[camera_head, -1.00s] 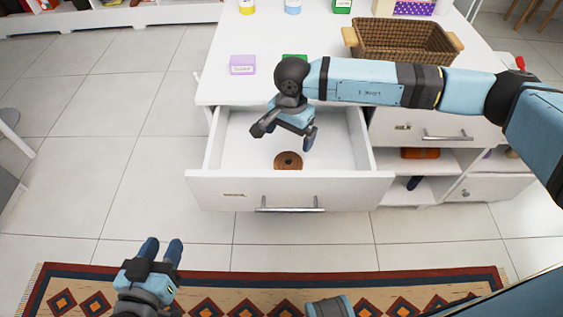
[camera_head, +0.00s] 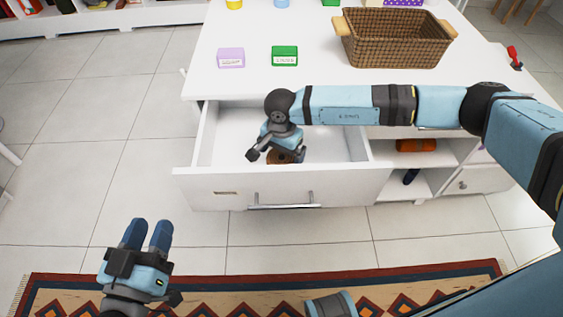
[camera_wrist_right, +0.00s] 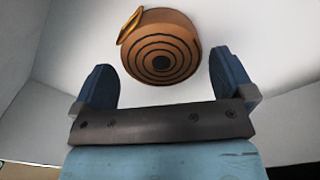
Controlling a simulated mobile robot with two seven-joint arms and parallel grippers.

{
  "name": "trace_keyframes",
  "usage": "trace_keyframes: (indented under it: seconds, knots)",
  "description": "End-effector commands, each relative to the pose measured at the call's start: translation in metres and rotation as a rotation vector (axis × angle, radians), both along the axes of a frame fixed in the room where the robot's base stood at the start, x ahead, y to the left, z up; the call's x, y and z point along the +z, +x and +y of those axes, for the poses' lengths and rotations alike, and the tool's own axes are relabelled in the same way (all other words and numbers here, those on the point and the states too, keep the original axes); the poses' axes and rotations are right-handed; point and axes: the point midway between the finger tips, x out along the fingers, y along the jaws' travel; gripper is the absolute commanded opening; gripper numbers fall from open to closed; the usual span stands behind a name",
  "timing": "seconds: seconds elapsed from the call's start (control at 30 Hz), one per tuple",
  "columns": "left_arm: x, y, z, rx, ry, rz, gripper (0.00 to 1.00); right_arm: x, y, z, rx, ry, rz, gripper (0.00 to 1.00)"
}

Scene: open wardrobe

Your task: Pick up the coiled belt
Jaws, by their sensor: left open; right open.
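The coiled belt (camera_wrist_right: 163,48) is a brown roll with dark spiral rings and a gold buckle. It lies in the open white drawer (camera_head: 225,187), and in the head view most of it is hidden behind my right gripper. My right gripper (camera_head: 280,153) points down into the drawer right at the belt. In the right wrist view the right gripper's two blue fingers (camera_wrist_right: 163,80) are apart, with the belt between and just beyond their tips. My left gripper (camera_head: 147,235) is open and empty above the floor at the lower left.
On the white tabletop above stand a wicker basket (camera_head: 393,38), a purple box (camera_head: 231,58) and a green box (camera_head: 285,56). A patterned rug (camera_head: 230,295) lies in front.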

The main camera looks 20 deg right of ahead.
Motion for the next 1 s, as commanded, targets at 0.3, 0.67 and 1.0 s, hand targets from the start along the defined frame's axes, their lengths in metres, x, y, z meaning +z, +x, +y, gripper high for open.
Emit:
trace_keyframes:
  seconds: [0.3, 0.67, 1.0]
  knots:
    - [0.026, -0.001, -0.007, -0.027, -0.058, -0.103, 0.43, -0.030, 0.001, 0.000, -0.001, 0.000, 0.000, 1.00]
    - [0.025, -0.001, -0.007, -0.025, -0.055, -0.098, 0.43, -0.029, 0.001, 0.000, -0.001, 0.000, 0.000, 0.61]
    - [0.024, 0.000, -0.006, -0.022, -0.041, -0.083, 0.43, -0.012, 0.002, 0.000, -0.001, 0.000, -0.001, 0.61]
